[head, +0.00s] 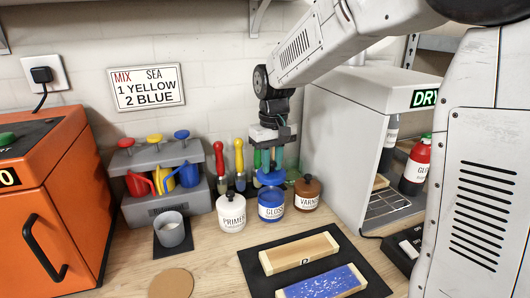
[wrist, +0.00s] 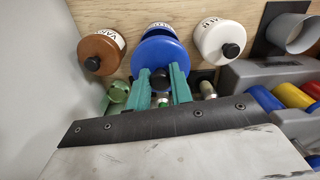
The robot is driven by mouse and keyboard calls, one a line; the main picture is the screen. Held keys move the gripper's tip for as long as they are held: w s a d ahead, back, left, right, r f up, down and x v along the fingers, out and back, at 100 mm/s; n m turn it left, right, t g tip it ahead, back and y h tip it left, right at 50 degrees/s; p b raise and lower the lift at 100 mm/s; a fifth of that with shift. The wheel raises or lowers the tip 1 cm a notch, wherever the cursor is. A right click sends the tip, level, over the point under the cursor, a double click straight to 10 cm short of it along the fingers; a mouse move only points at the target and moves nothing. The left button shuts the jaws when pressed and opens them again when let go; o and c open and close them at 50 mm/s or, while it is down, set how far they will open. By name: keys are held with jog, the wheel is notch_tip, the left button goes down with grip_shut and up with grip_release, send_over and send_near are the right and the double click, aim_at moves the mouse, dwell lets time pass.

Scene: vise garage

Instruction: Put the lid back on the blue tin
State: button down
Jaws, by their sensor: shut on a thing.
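The blue tin (head: 271,208), labelled GLOSS, stands upright on the bench between a white and a brown tin. My gripper (head: 268,168), with green fingers, is shut on the knob of the blue lid (head: 269,179). In the wrist view my gripper (wrist: 161,85) grips the lid (wrist: 160,52), which hides most of the blue tin (wrist: 161,28).
The white PRIMER tin (head: 231,212) and brown VARNISH tin (head: 307,192) stand close on either side. A grey cup (head: 170,230), dark tray (head: 262,285) and dryer box (head: 345,150) surround the spot.

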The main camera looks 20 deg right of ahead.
jog(key=shift+w+f, duration=0.15)
jog(key=shift+f, duration=3)
jog(key=shift+f, duration=0.15)
jog(key=c, duration=0.7)
grip_release()
jog(key=shift+r, duration=3.55)
